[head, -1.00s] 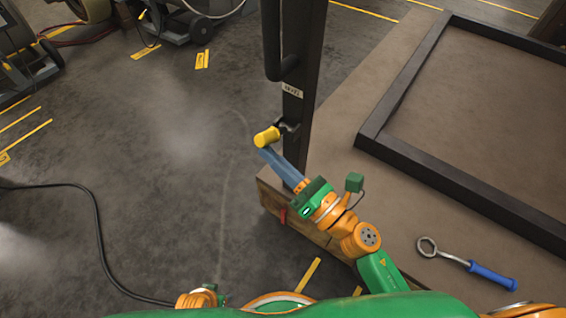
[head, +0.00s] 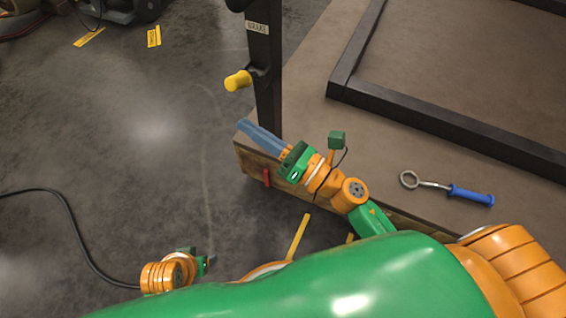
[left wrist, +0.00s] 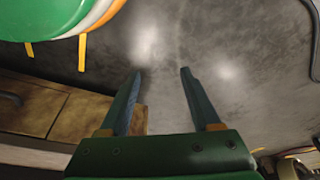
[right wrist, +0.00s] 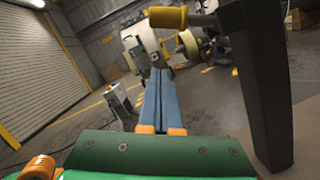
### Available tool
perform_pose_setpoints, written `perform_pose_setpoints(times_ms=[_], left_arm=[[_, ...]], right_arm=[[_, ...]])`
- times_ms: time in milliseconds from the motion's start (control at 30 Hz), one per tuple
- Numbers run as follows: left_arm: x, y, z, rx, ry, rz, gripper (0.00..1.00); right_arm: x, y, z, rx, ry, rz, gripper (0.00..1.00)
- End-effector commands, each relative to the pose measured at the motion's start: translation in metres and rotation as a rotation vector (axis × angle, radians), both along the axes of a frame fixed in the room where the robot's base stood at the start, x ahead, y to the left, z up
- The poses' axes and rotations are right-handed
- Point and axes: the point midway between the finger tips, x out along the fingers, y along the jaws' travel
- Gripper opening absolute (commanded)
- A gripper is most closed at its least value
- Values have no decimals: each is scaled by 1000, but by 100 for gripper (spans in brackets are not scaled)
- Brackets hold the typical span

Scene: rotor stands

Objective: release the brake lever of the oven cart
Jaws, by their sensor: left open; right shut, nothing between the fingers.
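The brake lever shows as a yellow knob (head: 238,81) on a short dark arm, mounted on the dark upright post (head: 267,100) of the cart. A label reading BRAKE (head: 257,27) is on the post above it. The knob also shows at the top of the right wrist view (right wrist: 167,17). My right gripper (head: 243,124) is shut and empty, its blue fingers below the knob and apart from it in the head view. My left gripper (head: 212,260) is low at the bottom left, far from the lever; its fingers stand apart in the left wrist view (left wrist: 158,75).
A brown cart deck (head: 310,140) with a dark raised frame (head: 440,125) lies to the right. A blue-handled ring tool (head: 470,195) lies on the deck. A black cable (head: 75,235) runs over the floor at left.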

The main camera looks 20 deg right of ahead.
Motion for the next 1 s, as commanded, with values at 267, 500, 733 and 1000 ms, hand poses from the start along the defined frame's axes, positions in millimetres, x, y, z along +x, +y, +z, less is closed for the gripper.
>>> perform_pose_setpoints(times_ms=[267,500,733,1000], left_arm=[[-1,0,29,-5,-23,0,64],[-2,0,39,-7,-28,-1,64],[-2,0,40,-7,-27,-1,64],[-2,0,38,-5,-24,0,64]], right_arm=[[-44,-41,-15,-2,3,0,0],[-57,-53,-16,-1,1,0,0],[-57,-54,-16,-1,-1,1,0],[-47,-63,-16,72,65,-52,0]])
